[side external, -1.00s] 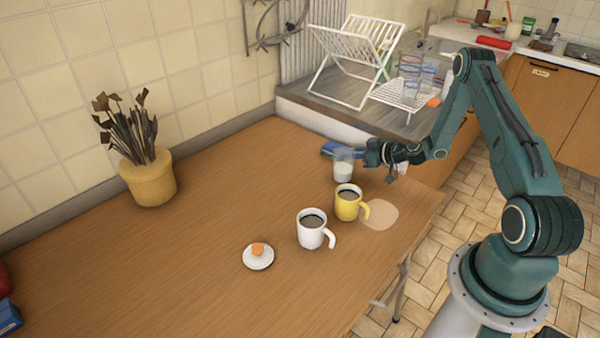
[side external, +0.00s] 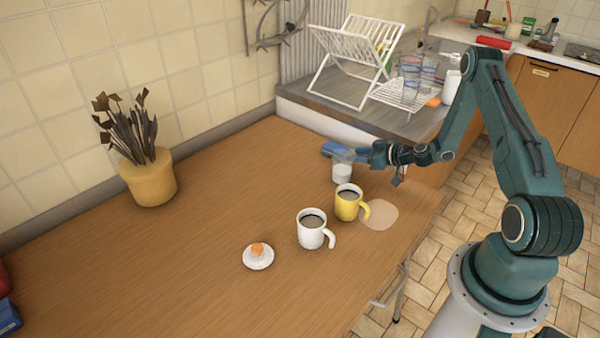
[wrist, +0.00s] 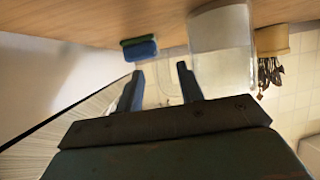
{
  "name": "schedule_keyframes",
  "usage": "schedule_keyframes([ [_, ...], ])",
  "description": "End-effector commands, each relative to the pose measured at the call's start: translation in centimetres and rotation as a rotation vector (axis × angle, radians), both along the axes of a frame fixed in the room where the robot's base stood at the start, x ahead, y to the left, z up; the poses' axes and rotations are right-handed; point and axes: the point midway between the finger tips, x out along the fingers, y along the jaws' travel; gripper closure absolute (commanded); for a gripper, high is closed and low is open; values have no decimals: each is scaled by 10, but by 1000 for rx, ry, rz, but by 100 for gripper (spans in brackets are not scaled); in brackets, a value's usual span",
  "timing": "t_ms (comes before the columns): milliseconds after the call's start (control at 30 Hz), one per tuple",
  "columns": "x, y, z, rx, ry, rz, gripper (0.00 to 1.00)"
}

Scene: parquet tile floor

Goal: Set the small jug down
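The small jug (side external: 342,173) is clear glass with white milk in its lower part. It is upright at the table's far end, behind the yellow mug; its base looks on or very near the wood. In the wrist view the jug (wrist: 222,45) appears upside down, just right of the fingers. My gripper (side external: 362,156) is beside the jug's upper part, on its right. In the wrist view my gripper's two fingers (wrist: 160,72) stand apart, with a faint clear handle loop between them and gaps showing. Contact with the handle is hard to make out.
A yellow mug (side external: 347,203) and a white mug (side external: 311,229) stand nearby with dark drinks. A pale round patch (side external: 379,215) lies right of the yellow mug. A blue-green sponge (wrist: 140,49) is behind the jug.

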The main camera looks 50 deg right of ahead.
Motion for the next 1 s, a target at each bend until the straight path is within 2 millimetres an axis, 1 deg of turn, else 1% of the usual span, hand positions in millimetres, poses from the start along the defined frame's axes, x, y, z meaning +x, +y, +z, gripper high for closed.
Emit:
schedule_keyframes([
  [200, -28, -4, 12, 1, -1, -3, 62],
  [400, -45, -6, 19, 0, 0, -1, 62],
  [567, -49, -5, 21, 0, -1, 1, 62],
  [1000, -49, -5, 21, 0, -1, 1, 62],
])
